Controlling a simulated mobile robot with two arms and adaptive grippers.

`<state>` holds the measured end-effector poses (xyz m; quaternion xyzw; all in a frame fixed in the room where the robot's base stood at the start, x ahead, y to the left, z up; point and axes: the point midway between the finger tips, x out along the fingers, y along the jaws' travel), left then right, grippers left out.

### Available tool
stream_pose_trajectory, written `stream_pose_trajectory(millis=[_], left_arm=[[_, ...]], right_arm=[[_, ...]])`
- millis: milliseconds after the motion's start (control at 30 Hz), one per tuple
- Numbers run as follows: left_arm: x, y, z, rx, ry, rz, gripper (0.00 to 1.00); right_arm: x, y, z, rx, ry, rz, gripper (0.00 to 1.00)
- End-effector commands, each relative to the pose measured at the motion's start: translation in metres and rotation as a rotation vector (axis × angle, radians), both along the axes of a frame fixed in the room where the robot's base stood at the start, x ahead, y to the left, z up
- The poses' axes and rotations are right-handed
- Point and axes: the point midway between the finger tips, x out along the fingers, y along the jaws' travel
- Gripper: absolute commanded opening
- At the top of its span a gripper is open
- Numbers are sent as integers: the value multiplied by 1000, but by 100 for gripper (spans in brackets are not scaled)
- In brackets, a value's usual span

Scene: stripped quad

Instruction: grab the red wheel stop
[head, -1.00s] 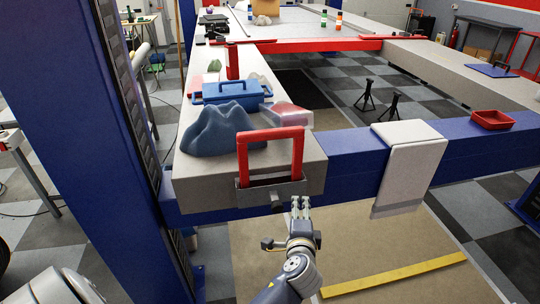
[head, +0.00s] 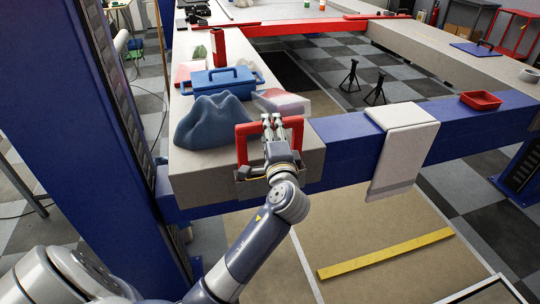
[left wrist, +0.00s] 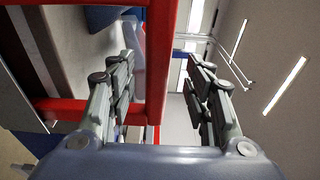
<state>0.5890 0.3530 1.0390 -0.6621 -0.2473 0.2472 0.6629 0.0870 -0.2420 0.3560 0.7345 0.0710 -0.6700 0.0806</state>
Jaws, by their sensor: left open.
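The red wheel stop (head: 242,146) is an upright rectangular frame at the near end of the grey runway (head: 200,180). My left gripper (head: 272,120) is at its upper middle and hides part of the frame in the head view. In the left wrist view my left gripper (left wrist: 160,95) is open, and a red bar of the wheel stop (left wrist: 160,60) shows in the gap between its fingers. The fingers are apart from each other, not closed on the bar. How deep the bar sits between them is hard to tell. My right gripper is not in view.
A blue-grey lumpy cloth (head: 212,122) lies just left of the wheel stop, with a blue toolbox (head: 225,82) behind. A pale red-and-white block (head: 282,102) lies behind right. A white cloth (head: 402,145) drapes the blue crossbeam (head: 345,148). A blue post (head: 75,120) stands left.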

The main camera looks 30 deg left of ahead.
Motion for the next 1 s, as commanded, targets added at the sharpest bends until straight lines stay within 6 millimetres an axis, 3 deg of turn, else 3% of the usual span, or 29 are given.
stream_pose_trajectory(millis=[200,500,700,733,1000], left_arm=[[23,20,-1,3,1,0,47],[27,23,-3,0,0,0,47],[27,23,-3,-1,1,0,4],[27,23,-3,-1,1,0,0],[27,23,0,3,-4,-1,0]], right_arm=[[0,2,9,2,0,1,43],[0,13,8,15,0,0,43],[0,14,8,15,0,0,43],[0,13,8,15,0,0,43],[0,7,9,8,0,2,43]])
